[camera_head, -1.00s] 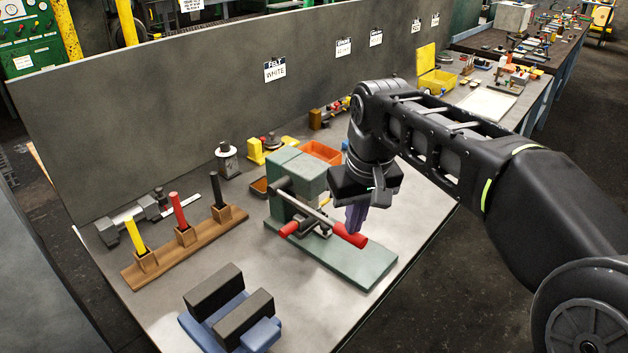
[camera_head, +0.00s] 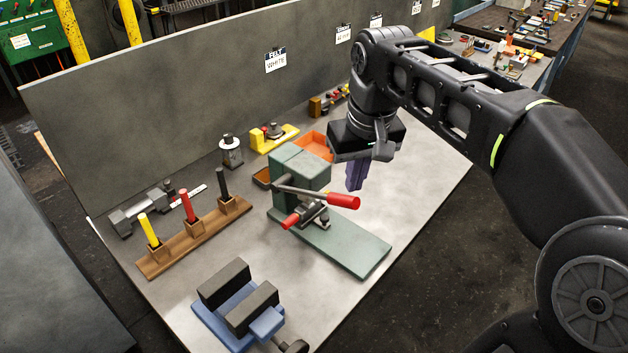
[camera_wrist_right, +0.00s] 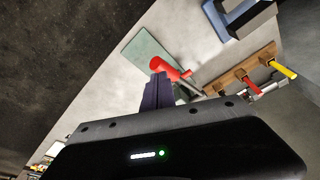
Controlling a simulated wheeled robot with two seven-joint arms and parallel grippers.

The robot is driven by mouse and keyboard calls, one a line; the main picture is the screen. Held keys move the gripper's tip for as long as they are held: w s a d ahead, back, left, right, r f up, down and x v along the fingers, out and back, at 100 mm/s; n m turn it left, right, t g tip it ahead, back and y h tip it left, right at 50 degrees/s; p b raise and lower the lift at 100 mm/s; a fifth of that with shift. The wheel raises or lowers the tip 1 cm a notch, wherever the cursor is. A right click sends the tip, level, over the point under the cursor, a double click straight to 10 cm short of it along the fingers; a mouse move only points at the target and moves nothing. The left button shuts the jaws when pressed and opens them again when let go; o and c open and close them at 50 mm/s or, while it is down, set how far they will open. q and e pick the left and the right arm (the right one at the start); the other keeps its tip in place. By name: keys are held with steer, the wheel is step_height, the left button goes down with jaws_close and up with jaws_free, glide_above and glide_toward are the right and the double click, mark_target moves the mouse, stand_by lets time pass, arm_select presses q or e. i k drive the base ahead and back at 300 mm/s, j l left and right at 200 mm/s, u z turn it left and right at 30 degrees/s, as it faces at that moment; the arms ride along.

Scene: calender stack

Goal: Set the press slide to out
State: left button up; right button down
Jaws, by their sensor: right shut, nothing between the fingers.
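The green press (camera_head: 300,172) stands on the bench with its long green base plate (camera_head: 350,245) reaching toward the front right. A lever bar with red grips (camera_head: 343,202) crosses the front of the press, and a small dark metal slide part (camera_head: 314,214) sits below it. My right gripper (camera_head: 354,184) is shut and empty, fingers pointing down, just right of and above the red grip. In the right wrist view its purple fingers (camera_wrist_right: 158,92) show in front of the red grip (camera_wrist_right: 168,68), overlapping it; contact cannot be told. My left gripper is out of view.
A blue vise (camera_head: 235,310) stands at the bench front. A wooden rack (camera_head: 190,240) with black, red and yellow handles is at left. An orange tray (camera_head: 316,146) and yellow tool (camera_head: 272,140) lie behind the press. A grey wall (camera_head: 180,120) backs the bench.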

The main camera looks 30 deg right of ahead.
mark_target(322, 222)
steer(key=k, duration=1)
